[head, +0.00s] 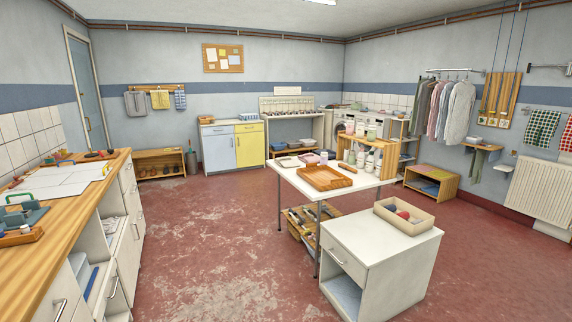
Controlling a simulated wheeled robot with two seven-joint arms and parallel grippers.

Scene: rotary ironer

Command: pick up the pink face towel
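I cannot clearly make out a pink face towel. A small pinkish-lilac item (309,158) lies at the far left end of the white table (352,193), behind the wooden tray. It is too small for me to tell whether it is a towel. Neither of my grippers is in view.
A wooden tray (325,177) and bottles stand on the table. A white cabinet (385,252) bearing an open box (404,217) stands in front of it. A wooden-topped counter (75,208) runs along the left. The red floor (215,235) between is clear.

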